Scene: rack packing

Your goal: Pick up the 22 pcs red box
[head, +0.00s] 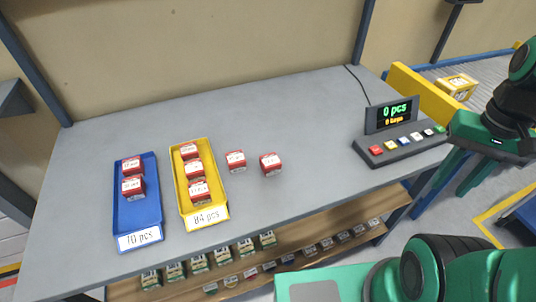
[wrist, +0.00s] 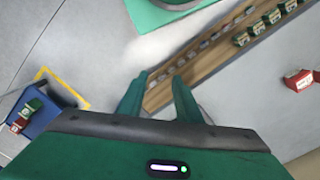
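Several small red boxes with white labels are on the grey table in the head view. Two stand loose: one (head: 236,161) right of the yellow tray and another (head: 270,164) farther right. Two more (head: 133,187) are in the blue tray and three (head: 194,172) in the yellow tray. The box labels are too small to read surely, so I cannot tell which is 22 pcs. A red box (wrist: 299,80) also shows at the right of the wrist view. My gripper (head: 462,170) is right of the table, far from the boxes. Its fingers (wrist: 158,92) are apart and empty.
The blue tray (head: 140,238) reads 70 pcs and the yellow tray (head: 207,217) 84 pcs. A button panel with a display (head: 391,116) reading 0 pcs stands at the table's right. A wooden shelf (head: 290,241) with several small boxes runs below the front edge. The table's middle is clear.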

